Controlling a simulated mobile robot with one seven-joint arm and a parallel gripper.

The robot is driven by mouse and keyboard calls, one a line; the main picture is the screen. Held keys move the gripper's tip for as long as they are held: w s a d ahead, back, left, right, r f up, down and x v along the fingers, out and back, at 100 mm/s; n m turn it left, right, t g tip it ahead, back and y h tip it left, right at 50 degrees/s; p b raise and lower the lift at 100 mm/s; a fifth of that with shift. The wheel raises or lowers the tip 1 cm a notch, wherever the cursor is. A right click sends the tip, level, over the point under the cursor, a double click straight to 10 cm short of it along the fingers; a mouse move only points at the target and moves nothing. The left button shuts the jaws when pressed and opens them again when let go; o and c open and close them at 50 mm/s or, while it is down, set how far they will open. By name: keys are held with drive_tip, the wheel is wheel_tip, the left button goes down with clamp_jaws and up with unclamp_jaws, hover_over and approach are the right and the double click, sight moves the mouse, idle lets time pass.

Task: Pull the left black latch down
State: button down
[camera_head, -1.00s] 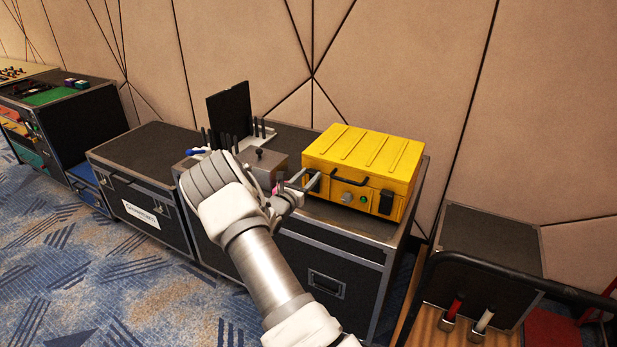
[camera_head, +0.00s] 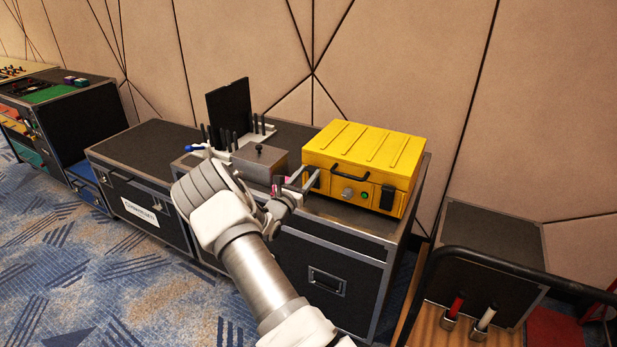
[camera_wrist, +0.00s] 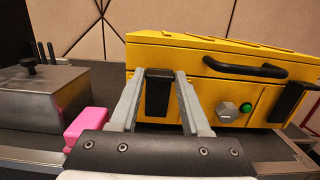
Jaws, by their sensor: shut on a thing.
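A yellow case (camera_head: 372,153) with a black handle stands on a black road case. Its left black latch (camera_wrist: 158,96) is on the front left in the wrist view, upright between my two grey fingers. My gripper (camera_wrist: 160,76) is shut on this latch, one finger on each side. In the head view my gripper (camera_head: 305,181) reaches the case's front left corner, and the fingers partly cover the latch there. The right black latch (camera_wrist: 289,99) lies flat against the case front and is untouched.
A grey metal box (camera_head: 260,163) with a knob stands left of the yellow case. A pink block (camera_wrist: 87,127) lies between that box and my fingers. A grey hexagonal knob (camera_wrist: 227,111) and a green button (camera_wrist: 245,107) are on the case front, right of my fingers.

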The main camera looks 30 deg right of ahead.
drive_tip(key=a+f+t+h+b, duration=0.1)
drive_tip(key=b, duration=0.1)
drive_tip(key=s+a+f+t+h+b, duration=0.1)
drive_tip(key=f+b, duration=0.1)
drive_tip(key=b, duration=0.1)
drive_tip(key=shift+h, duration=0.4)
drive_tip(key=shift+s+a+f+t+h+b, duration=0.25)
drive_tip(key=shift+f+h+b, duration=0.2)
drive_tip(key=shift+f+b, duration=0.4)
drive_tip(key=shift+s+a+f+t+h+b, duration=0.2)
drive_tip(key=shift+a+f+t+h+b, duration=0.25)
drive_tip(key=shift+f+b, duration=0.4)
drive_tip(key=shift+s+a+f+t+h+b, duration=0.1)
drive_tip(key=shift+s+a+f+h+b, duration=0.1)
drive_tip(key=shift+f+h+b, duration=0.5)
drive_tip(key=shift+f, duration=0.15)
drive_tip(key=shift+d, duration=0.1)
drive_tip(key=c, duration=0.7)
unclamp_jaws()
drive_tip(key=o, duration=0.3)
drive_tip(key=shift+o, duration=0.2)
